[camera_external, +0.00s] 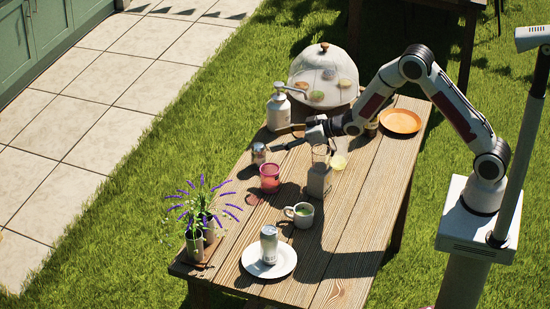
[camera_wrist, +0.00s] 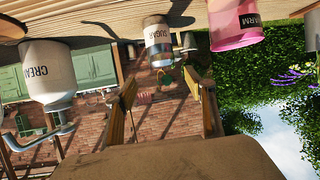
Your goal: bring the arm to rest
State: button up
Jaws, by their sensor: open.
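My gripper (camera_external: 279,138) is over the far-left part of the wooden table (camera_external: 350,240), with its two fingers apart and nothing between them. In the wrist view, which is upside down, the two fingers (camera_wrist: 168,92) stand open. A sugar jar (camera_external: 258,153) stands near the fingertips. It also shows in the wrist view (camera_wrist: 157,42), labelled SUGAR, beyond the fingers and apart from them. My arm reaches across the table from the right.
A cream pump bottle (camera_external: 279,111) and a mesh dome (camera_external: 322,72) stand behind the gripper. A pink cup (camera_external: 270,182), glass bottle (camera_external: 319,184), mug (camera_external: 303,216), lavender pots (camera_external: 194,245) and white plate (camera_external: 287,262) with a can are nearer. An orange plate (camera_external: 400,121) lies right.

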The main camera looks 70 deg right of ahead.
jog(key=s+d+r+m+g+h, duration=0.1)
jog(key=s+r+g+h, duration=0.15)
jog(key=s+r, duration=1.45)
jog(key=s+a+r+g, duration=0.1)
jog(key=s+g, duration=0.1)
jog(key=s, duration=1.4)
jog(key=s+a+g, duration=0.2)
jog(key=s+g, duration=0.1)
jog(key=s, duration=1.4)
jog(key=shift+a+r+m+y, duration=0.25)
jog(key=shift+r+m+y, duration=0.05)
jog(key=shift+r+y, duration=0.15)
